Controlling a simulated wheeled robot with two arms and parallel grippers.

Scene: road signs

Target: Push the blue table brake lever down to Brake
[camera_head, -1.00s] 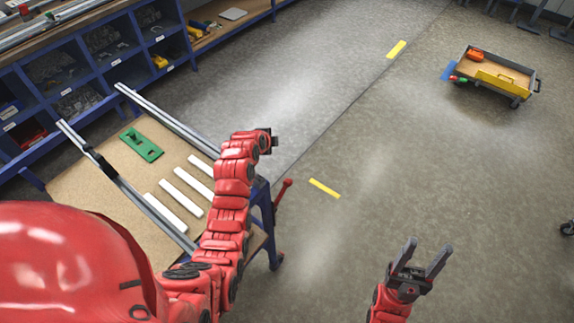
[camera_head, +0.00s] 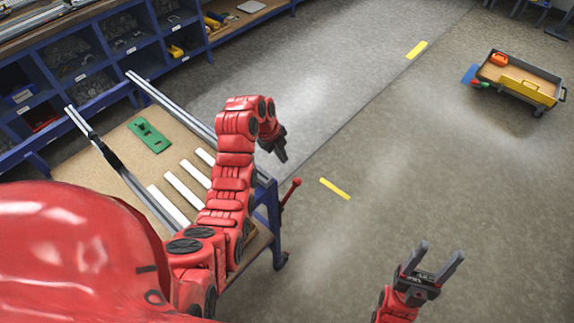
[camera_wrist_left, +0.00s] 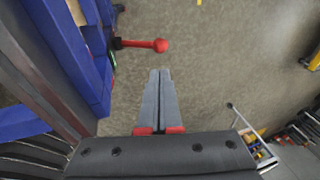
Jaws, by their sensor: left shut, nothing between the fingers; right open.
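The brake lever is a red rod with a round red knob (camera_head: 296,182), sticking up and outward from the right side of the blue table (camera_head: 268,208). In the left wrist view the lever (camera_wrist_left: 140,44) points right from the blue frame, with its knob above the fingertips in the picture. My left gripper (camera_head: 281,152) is shut and empty, pointing down beyond the table's right edge, apart from the lever. Its closed fingers also show in the left wrist view (camera_wrist_left: 159,72). My right gripper (camera_head: 437,262) is open and empty over the floor at the lower right.
On the tabletop lie a green piece (camera_head: 149,136), white strips (camera_head: 185,190) and metal rails (camera_head: 172,103). A blue shelf (camera_head: 85,60) stands behind. A cart (camera_head: 520,80) stands at the far right. The floor right of the table is clear.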

